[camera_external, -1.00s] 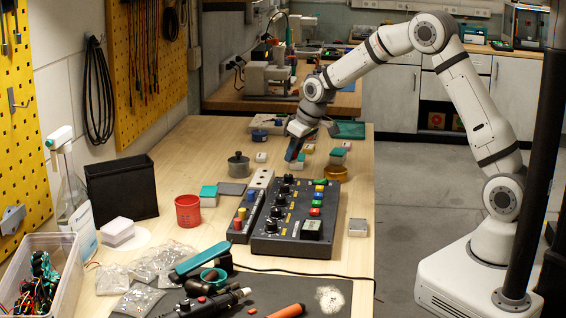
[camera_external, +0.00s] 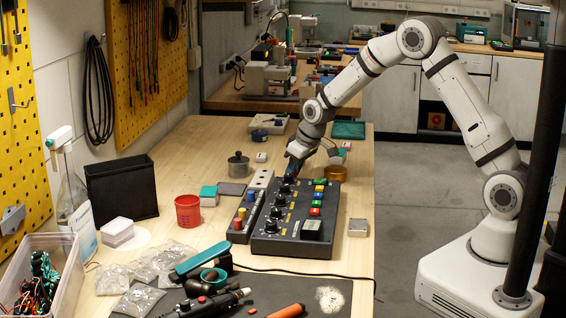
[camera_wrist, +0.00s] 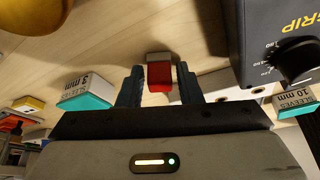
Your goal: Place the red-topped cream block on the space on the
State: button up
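The red-topped cream block (camera_wrist: 159,77) shows in the wrist view between my two fingertips, its red top towards me and its cream part beyond. My gripper (camera_wrist: 160,86) is open around it, with a narrow gap seeming to show on each side. I cannot tell whether the fingers touch it. In the external view my gripper (camera_external: 295,168) points down by the far end of the dark control console (camera_external: 283,245), and the block there is hidden. The space named by the task cannot be made out.
Teal-topped sleeve blocks, one marked 3 mm (camera_wrist: 86,90) and one marked 10 mm (camera_wrist: 297,102), stand on either side in the wrist view. The console's GRIP knob (camera_wrist: 298,62) is close at right. A grey lidded pot (camera_external: 238,166) and red cup (camera_external: 188,211) stand left.

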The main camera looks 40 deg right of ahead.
jog(key=shift+o, duration=1.1)
jog(key=shift+r, duration=0.15)
jog(key=shift+r, duration=0.25)
jog(key=b+v, duration=0.1)
jog(key=v, duration=1.1)
jog(key=s+d+r+m, duration=0.1)
jog(key=s+d+r, duration=0.25)
jog(key=s, duration=0.35)
jog(key=s+d+r+m, duration=0.1)
jog(key=s+d+r, duration=0.1)
jog(key=s+d, duration=0.4)
jog(key=s+d+m+h, duration=0.1)
jog(key=s+d, duration=0.1)
jog(key=s, duration=0.7)
jog(key=s+d+f+m+g, duration=0.1)
jog(key=s+d, duration=0.1)
jog(key=s, duration=0.8)
jog(key=shift+s+d+m+h, duration=0.15)
jog(key=shift+d+m+h, duration=0.15)
jog(key=shift+d+h, duration=0.1)
